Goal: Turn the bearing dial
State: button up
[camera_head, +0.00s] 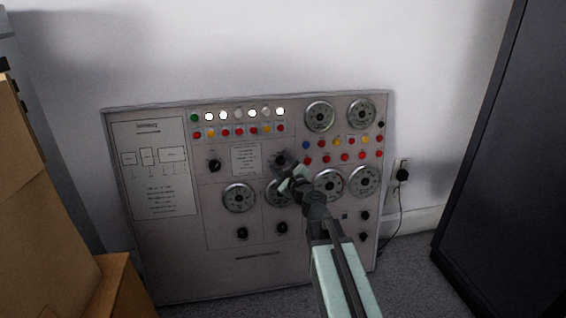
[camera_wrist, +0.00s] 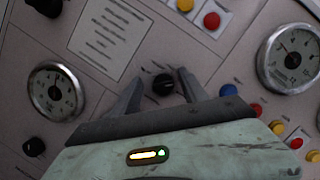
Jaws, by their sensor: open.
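A grey control panel (camera_head: 215,275) leans against the wall and carries several round gauges and black knobs. My gripper (camera_head: 288,170) reaches up to the panel in the head view, at a small black knob (camera_head: 280,159) right of the central label. In the wrist view the gripper (camera_wrist: 160,78) is open, and the black knob (camera_wrist: 163,84) shows between its two fingers, with gaps on both sides. The labels are too small to read, so I cannot tell which control is the bearing dial. My arm partly hides the lower middle gauges.
Another black knob (camera_head: 214,165) sits left of the central label (camera_head: 245,159). Coloured buttons lie right of my gripper. Cardboard boxes (camera_head: 40,200) stand at the left and a dark cabinet (camera_head: 510,150) at the right. A plug with a cable (camera_head: 402,175) is on the wall.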

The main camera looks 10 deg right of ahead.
jog(key=shift+d, duration=0.1)
grip_shut()
jog(key=shift+d, duration=0.1)
dwell(1.1)
dwell(0.5)
grip_release()
